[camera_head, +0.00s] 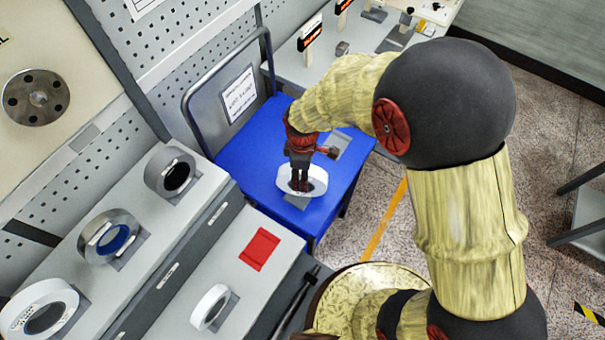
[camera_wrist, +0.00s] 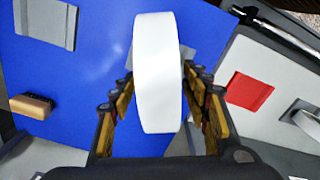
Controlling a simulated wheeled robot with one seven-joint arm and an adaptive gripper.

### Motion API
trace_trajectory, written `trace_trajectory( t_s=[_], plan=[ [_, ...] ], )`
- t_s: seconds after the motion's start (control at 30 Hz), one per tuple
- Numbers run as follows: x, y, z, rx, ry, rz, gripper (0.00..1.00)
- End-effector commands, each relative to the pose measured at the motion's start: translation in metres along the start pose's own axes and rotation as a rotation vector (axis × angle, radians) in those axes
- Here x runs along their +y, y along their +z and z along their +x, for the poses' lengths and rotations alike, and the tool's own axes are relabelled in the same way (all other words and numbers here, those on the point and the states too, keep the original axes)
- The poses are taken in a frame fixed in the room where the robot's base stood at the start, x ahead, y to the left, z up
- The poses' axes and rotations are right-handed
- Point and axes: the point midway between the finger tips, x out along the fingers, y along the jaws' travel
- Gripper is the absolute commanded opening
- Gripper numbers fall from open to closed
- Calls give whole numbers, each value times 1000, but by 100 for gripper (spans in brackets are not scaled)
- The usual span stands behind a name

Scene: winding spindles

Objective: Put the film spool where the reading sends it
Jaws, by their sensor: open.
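A white ring-shaped spool (camera_head: 312,181) stands on edge on the blue top of a cart (camera_head: 250,150), in or on a grey holder (camera_head: 301,203). I cannot tell from its look alone whether it is the film spool. My gripper (camera_head: 300,186) points down over it, with its fingers around the near part of the ring. In the wrist view, the white spool (camera_wrist: 157,80) stands between the two spread fingers of my gripper (camera_wrist: 162,95), and contact is not clear. Posts with orange-and-black displays (camera_head: 309,38) stand on the back table; their readings are too small to read.
Left racks hold a grey spool (camera_head: 170,172), a blue-cored spool (camera_head: 109,236), a white spool (camera_head: 42,308) and a smaller white ring (camera_head: 211,307) near a red patch (camera_head: 259,249). The cart's upright handle frame (camera_head: 271,62) carries a printed sheet (camera_head: 238,95). A grey holder (camera_wrist: 45,22) sits empty.

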Motion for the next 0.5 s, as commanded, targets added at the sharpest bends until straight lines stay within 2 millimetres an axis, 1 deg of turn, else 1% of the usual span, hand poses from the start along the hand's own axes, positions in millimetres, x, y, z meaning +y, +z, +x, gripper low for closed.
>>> trace_trajectory(
  t_s=[0.13, 0.27, 0.37, 0.5],
  plan=[
    [0, 0, -3, 0, 0, 0, 47],
    [1, -1, -16, 2, 2, 0, 47],
    [1, 0, -34, 2, 3, 0, 47],
    [1, 0, -64, 2, 3, 0, 47]
  ],
)
